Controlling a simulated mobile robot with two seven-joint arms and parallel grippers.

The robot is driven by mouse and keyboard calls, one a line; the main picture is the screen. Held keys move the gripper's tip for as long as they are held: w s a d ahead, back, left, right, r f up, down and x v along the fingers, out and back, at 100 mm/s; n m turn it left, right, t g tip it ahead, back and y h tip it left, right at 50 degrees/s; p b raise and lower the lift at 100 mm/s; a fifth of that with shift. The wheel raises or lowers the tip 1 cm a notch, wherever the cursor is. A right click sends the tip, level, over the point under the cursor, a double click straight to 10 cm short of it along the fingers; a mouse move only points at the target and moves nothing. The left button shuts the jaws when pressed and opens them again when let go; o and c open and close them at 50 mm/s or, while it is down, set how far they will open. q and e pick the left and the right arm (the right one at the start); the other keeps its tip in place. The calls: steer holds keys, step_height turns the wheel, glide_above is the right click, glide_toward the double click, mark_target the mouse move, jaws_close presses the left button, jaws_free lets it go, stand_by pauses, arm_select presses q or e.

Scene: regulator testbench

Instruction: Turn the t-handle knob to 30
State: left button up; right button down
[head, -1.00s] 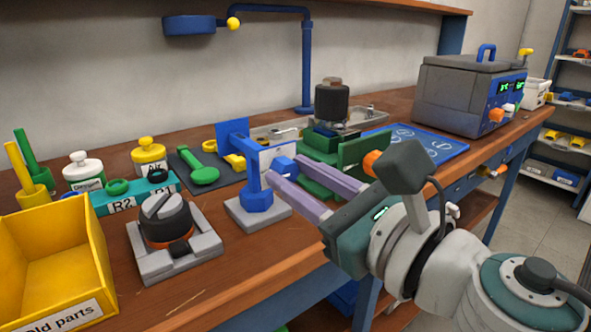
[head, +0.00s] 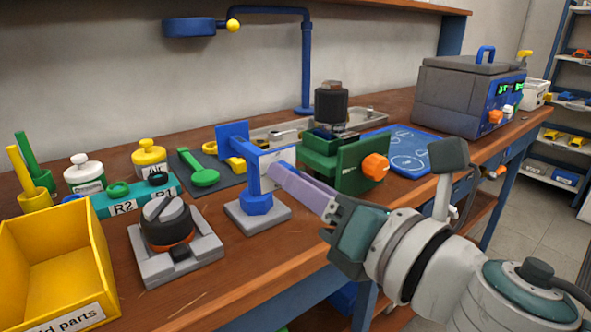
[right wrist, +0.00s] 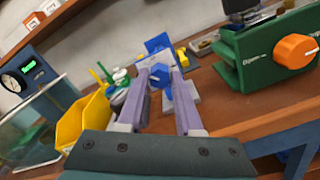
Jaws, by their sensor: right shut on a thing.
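The blue t-handle knob (right wrist: 158,77) carries a white mark and sits between my fingertips in the right wrist view. It belongs to a blue fixture with a white plate (head: 276,157) and a blue post on a grey base (head: 238,218). My right gripper (head: 276,172) reaches in from the lower right and is shut on the knob. In the head view its purple fingers hide most of the knob. Scale numbers are too small to read. My left gripper is not in view.
A green device (head: 345,168) with an orange knob (head: 376,167) stands close right of the fingers. A black dial on a grey base (head: 205,250) and a yellow bin (head: 45,250) are at the left. The wooden front edge is mostly clear.

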steer(key=m+p, duration=0.5)
steer(key=m, duration=2.1)
steer(key=shift+f+m, duration=0.15)
steer(key=shift+m, duration=0.15)
stand_by(0.4)
steer(key=c, duration=0.6)
jaws_free()
steer(key=shift+o, duration=0.2)
